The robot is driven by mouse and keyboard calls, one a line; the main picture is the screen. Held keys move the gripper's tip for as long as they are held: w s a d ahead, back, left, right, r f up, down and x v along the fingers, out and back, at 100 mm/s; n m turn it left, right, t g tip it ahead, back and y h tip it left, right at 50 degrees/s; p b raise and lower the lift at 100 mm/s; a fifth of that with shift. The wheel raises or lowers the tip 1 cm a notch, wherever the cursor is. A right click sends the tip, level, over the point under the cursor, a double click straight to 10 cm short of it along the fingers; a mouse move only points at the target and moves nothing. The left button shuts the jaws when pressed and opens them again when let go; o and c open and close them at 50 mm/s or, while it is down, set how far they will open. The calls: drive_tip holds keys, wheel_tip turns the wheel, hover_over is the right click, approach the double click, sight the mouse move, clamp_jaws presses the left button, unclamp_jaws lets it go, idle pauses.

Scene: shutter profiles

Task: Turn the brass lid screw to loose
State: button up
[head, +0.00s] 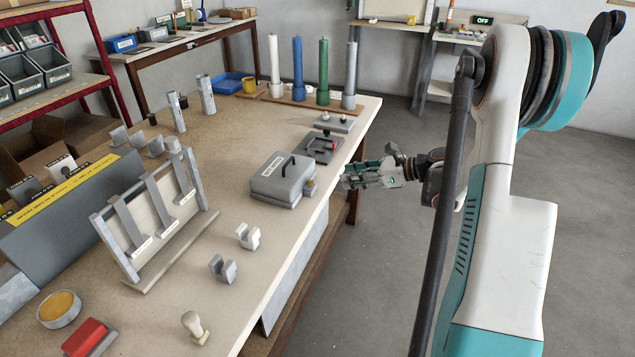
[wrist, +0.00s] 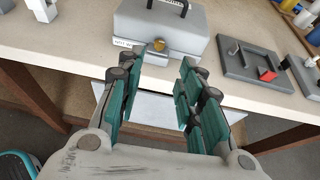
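The brass lid screw (wrist: 160,46) sits on the front face of a grey lidded box (wrist: 186,28) with a black handle. The box (head: 283,183) stands near the table's right edge in the head view, with the brass screw (head: 310,187) on its right side. My gripper (head: 345,178) is just off the table edge, beside the box and apart from the screw. In the wrist view my gripper (wrist: 163,68) is open, with teal-padded fingers and nothing between them. Which way the screw is turned cannot be told.
A grey plate with a red block (wrist: 267,74) lies right of the box in the wrist view. Coloured posts (head: 298,68) stand at the table's far end. Small grey brackets (head: 248,236) and a profile rack (head: 150,215) stand nearer. Floor right of the table is clear.

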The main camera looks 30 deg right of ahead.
sight(312, 181)
drive_tip(key=b+x, duration=0.3)
drive_tip(key=x, duration=0.9)
drive_tip(key=shift+c, duration=0.6)
clamp_jaws()
